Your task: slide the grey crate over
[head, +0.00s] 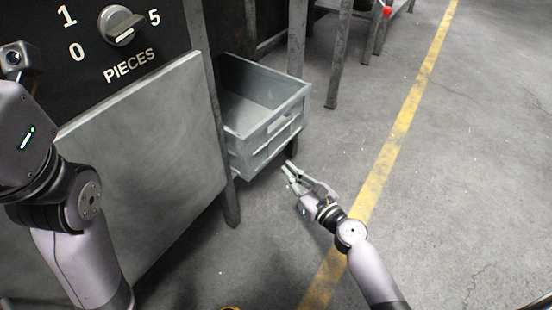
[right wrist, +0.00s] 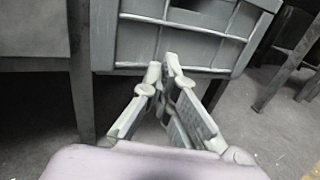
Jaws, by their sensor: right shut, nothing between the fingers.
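The grey crate (head: 278,136) is an open-topped plastic box with ribbed walls. It sits between the metal legs beside the press panel in the head view, and its inside looks empty. Its ribbed wall also fills the top middle of the right wrist view (right wrist: 138,42). My right gripper (head: 288,169) is just in front of the crate's near lower corner, with its fingertips together and nothing between them. In the right wrist view its fingertips (right wrist: 164,62) point at the crate's lower edge; I cannot tell whether they touch it. My left gripper's fingers are not visible.
The grey floor on the right is clear, crossed by a yellow line (head: 398,128).

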